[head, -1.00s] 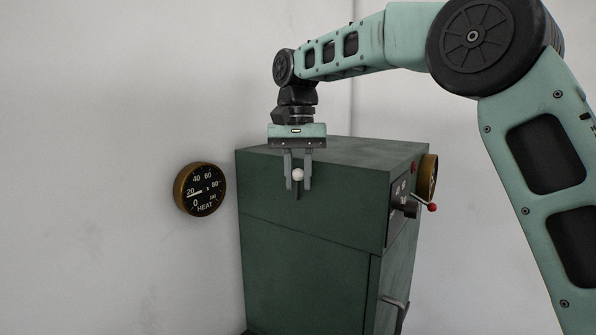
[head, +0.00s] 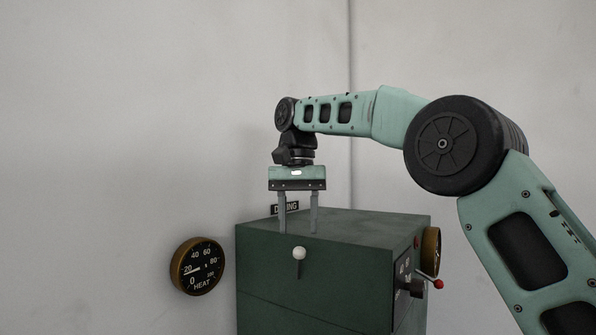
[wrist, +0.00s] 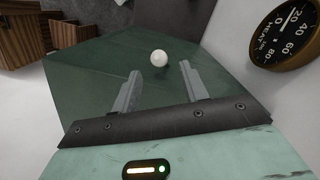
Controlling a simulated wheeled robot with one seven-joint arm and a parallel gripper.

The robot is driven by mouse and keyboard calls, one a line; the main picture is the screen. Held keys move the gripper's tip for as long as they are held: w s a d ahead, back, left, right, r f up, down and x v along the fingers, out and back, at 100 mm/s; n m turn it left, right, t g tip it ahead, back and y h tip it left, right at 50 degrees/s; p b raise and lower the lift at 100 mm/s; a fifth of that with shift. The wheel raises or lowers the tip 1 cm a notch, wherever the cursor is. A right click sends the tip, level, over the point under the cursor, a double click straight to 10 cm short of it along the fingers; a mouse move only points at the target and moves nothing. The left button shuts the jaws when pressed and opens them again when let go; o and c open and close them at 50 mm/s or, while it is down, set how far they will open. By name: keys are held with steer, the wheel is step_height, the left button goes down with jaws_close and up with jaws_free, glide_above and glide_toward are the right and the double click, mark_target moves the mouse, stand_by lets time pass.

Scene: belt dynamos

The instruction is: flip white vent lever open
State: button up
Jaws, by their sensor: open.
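The white vent lever (head: 299,253) is a white ball knob on a short dark stem, on the front of the green cabinet near its top edge. The stem hangs below the knob in the head view. My gripper (head: 299,232) points down just above the knob, fingers open and empty. In the wrist view, the white knob (wrist: 159,58) lies just beyond my open fingertips (wrist: 160,69), roughly centred between them and apart from both. The lever's stem is hidden there.
The green cabinet (head: 330,275) stands against the grey wall. A round HEAT gauge (head: 197,267) is on the wall at left. A red-tipped lever (head: 430,281) and a brass-rimmed dial (head: 432,250) are on the cabinet's right side. A partly hidden label (head: 291,207) is behind my fingers.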

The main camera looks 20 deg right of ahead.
step_height(320, 180, up, 11)
steer(key=w+p, duration=0.1)
steer(key=p, duration=0.5)
steer(key=shift+d+f+p, duration=0.15)
steer(key=shift+p, duration=0.15)
steer(key=shift+f, duration=0.1)
